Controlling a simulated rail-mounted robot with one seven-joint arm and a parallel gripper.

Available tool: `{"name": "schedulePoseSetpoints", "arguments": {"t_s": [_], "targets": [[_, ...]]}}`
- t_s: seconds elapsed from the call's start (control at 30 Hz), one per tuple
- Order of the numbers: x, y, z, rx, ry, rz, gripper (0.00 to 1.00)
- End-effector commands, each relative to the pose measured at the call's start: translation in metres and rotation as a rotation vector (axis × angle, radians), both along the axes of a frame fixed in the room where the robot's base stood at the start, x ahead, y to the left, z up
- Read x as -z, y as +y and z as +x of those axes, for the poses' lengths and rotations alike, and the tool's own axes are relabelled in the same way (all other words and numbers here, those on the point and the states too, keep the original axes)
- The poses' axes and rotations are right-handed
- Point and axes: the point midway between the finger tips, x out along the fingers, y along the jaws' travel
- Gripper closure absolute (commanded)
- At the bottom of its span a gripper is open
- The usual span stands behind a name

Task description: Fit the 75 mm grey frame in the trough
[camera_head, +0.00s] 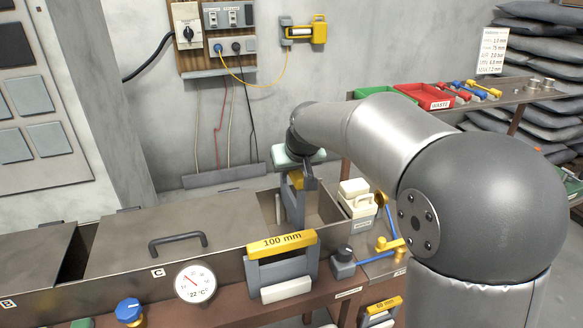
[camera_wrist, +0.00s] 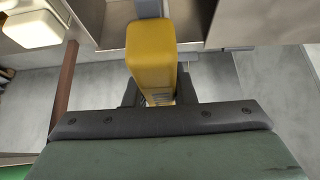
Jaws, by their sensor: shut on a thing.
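My gripper (camera_head: 301,178) is shut on the yellow handle (camera_wrist: 152,52) of a grey frame (camera_head: 292,206). The frame hangs upright from the gripper at the open right end of the metal trough (camera_head: 232,262). Its lower part reaches down into or over that opening; I cannot tell how deep it sits or whether it touches the walls. The size marking on its handle cannot be read. In the wrist view the handle runs up from the gripper (camera_wrist: 160,98), with a trough wall (camera_wrist: 262,22) to the right.
A frame marked 100 mm (camera_head: 282,243) stands at the trough's front. Another yellow-handled frame (camera_head: 380,310) is lower right. A lid with a black handle (camera_head: 178,240) covers the trough's middle. Red bin (camera_head: 424,95) stands behind.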

Motion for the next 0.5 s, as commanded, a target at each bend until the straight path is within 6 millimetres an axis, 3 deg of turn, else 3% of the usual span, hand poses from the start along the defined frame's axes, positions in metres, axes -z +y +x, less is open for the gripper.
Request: {"name": "schedulePoseSetpoints", "arguments": {"t_s": [0.5], "targets": [[0.039, 0.0, 0.0, 0.0, -0.001, 0.0, 1.0]]}}
